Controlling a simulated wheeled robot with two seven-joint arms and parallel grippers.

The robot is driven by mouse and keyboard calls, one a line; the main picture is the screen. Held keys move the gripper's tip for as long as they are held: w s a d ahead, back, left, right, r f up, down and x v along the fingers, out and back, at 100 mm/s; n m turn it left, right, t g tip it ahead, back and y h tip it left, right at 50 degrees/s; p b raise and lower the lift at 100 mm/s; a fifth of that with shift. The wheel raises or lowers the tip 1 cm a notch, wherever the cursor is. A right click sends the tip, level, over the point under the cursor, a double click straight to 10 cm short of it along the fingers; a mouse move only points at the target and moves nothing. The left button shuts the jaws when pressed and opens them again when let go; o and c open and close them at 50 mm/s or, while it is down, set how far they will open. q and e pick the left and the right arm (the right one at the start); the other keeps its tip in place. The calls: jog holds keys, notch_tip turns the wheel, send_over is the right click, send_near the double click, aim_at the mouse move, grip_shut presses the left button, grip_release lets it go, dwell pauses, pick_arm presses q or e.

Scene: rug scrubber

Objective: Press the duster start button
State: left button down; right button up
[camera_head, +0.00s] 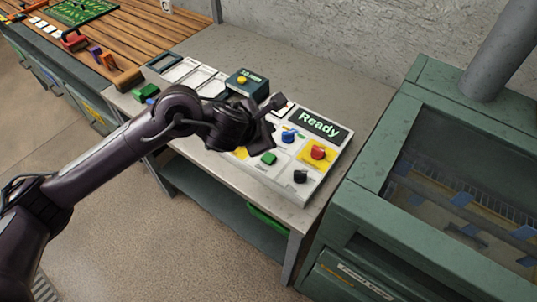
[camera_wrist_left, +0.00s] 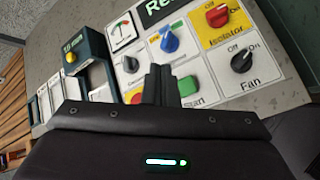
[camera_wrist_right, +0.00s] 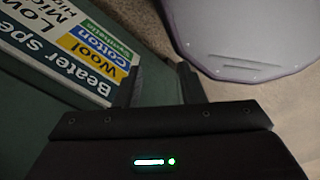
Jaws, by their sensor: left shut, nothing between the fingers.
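A white control panel (camera_head: 295,190) with a "Ready" display (camera_head: 319,124) sits on the bench. It carries a green button (camera_head: 268,158), a red knob on yellow (camera_head: 318,152), a blue knob (camera_head: 289,136) and a black knob (camera_head: 300,177). I cannot read a "duster" label. My left gripper (camera_head: 268,138) is shut and empty over the panel. In the left wrist view its fingertips (camera_wrist_left: 162,82) partly cover the panel, and the green button (camera_wrist_left: 193,100) shows just right of them. Contact cannot be told. My right gripper (camera_wrist_right: 160,84) is open and empty, seen only in its wrist view.
A small dark box with a yellow button (camera_head: 243,80) stands left of the panel. White frames (camera_head: 193,76) lie on the bench (camera_head: 235,45) beyond. A green glass-topped machine (camera_head: 385,160) stands right. In the right wrist view a beater speed sign (camera_wrist_right: 75,50) is close to the gripper.

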pick_arm(q)
jog(key=shift+w+a+m, duration=0.1)
jog(key=shift+a+m, duration=0.1)
jog(key=shift+m, duration=0.3)
jog(key=b, duration=0.6)
send_over(266, 160)
notch_tip(266, 160, down, 8)
jog(key=shift+r, duration=0.1)
jog(key=shift+w+f+b, duration=0.1)
jog(key=shift+f+b, duration=0.4)
jog(key=shift+b, duration=0.15)
jog(key=shift+r, duration=0.1)
dwell(1.0)
